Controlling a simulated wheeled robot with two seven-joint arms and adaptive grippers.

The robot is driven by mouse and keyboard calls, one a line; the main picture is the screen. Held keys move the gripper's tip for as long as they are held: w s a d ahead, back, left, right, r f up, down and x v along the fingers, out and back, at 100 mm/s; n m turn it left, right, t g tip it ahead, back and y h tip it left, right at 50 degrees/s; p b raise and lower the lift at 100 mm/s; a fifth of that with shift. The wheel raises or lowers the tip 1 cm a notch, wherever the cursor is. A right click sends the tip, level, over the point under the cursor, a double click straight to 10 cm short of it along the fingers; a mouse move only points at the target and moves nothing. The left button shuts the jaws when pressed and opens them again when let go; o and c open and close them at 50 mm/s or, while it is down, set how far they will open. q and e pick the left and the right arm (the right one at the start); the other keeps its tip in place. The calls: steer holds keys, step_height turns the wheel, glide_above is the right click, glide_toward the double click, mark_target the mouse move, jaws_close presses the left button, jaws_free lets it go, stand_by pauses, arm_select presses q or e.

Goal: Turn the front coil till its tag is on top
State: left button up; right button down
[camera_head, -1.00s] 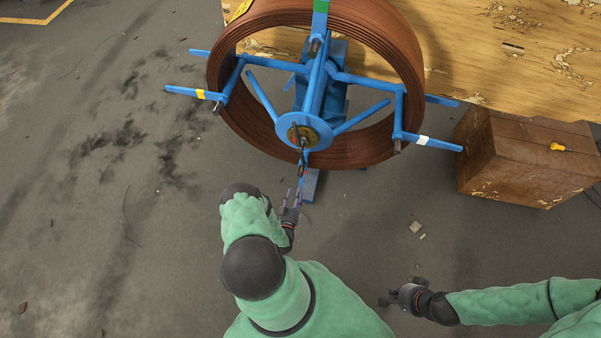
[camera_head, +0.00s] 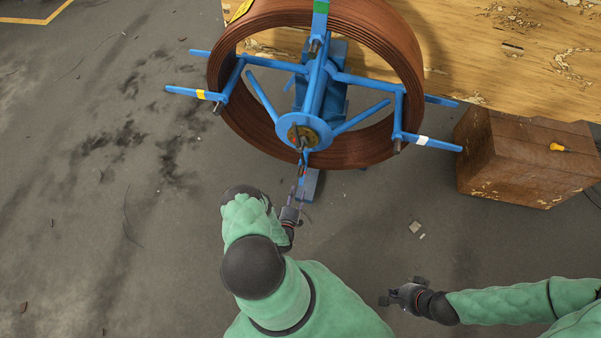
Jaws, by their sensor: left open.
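The front coil is a brown spiral of pipe (camera_head: 400,50) on a blue reel (camera_head: 318,95) with several spokes and a brass-coloured hub (camera_head: 303,137). The reel's arms carry yellow tape at left, white tape at right and green tape at top. My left gripper (camera_head: 296,196) is open just below the hub, by the lower spoke; I cannot tell whether it touches it. My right gripper (camera_head: 396,289) is open and empty over the floor, lower right of the coil.
A wooden board surface (camera_head: 480,60) lies behind the coil. A brown wooden crate (camera_head: 500,165) with a yellow-handled tool (camera_head: 558,147) on it stands at right. Small debris (camera_head: 415,227) lies on the grey floor. The floor at left is mostly clear.

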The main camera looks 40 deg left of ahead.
mark_target(300, 172)
arm_select(q)
steer(key=n, duration=1.4)
steer(key=shift+w+a, duration=0.2)
steer(key=shift+a, duration=0.05)
steer(key=shift+b+x, duration=1.2)
steer(key=shift+x, duration=4.15)
steer(key=shift+a+r, duration=0.1)
jaws_close()
